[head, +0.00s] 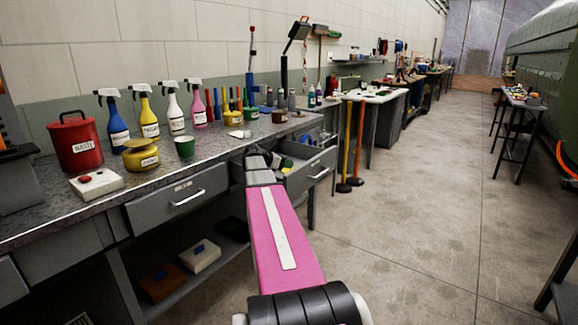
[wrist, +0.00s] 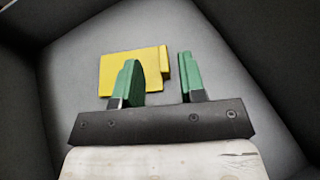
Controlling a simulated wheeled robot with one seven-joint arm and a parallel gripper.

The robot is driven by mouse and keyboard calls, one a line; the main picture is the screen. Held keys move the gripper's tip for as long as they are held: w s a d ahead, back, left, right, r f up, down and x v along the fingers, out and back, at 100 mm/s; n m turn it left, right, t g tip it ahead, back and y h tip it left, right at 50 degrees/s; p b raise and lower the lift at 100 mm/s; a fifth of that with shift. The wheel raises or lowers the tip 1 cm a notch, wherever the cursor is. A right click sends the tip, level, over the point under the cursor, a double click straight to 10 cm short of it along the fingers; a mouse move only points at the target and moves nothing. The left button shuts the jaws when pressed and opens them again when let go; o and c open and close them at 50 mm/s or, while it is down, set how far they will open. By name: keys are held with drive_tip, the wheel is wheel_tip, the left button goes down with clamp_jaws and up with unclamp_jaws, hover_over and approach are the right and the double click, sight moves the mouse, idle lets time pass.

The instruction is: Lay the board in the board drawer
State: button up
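A flat yellow piece (wrist: 120,74) with a small step at its right end lies on the grey drawer floor in the wrist view. It is the only board-like thing there. My gripper (wrist: 157,82) has green fingers, spread apart with a gap between them. The left finger overlaps the yellow piece in the picture; the right finger is just beyond its right end. Nothing is clamped. I cannot tell the height between fingers and piece. In the head view my arm reaches into the pulled-out drawer (head: 318,171), and my wrist hides much of its inside.
A shut drawer (head: 178,197) is to the left under the workbench (head: 60,205). The bench top carries a red waste can (head: 76,145), spray bottles and a yellow pot (head: 141,154). Boxes (head: 200,256) lie on the lower shelf.

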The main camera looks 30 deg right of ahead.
drive_tip(key=v, duration=1)
drive_tip(key=shift+a+r, duration=0.1)
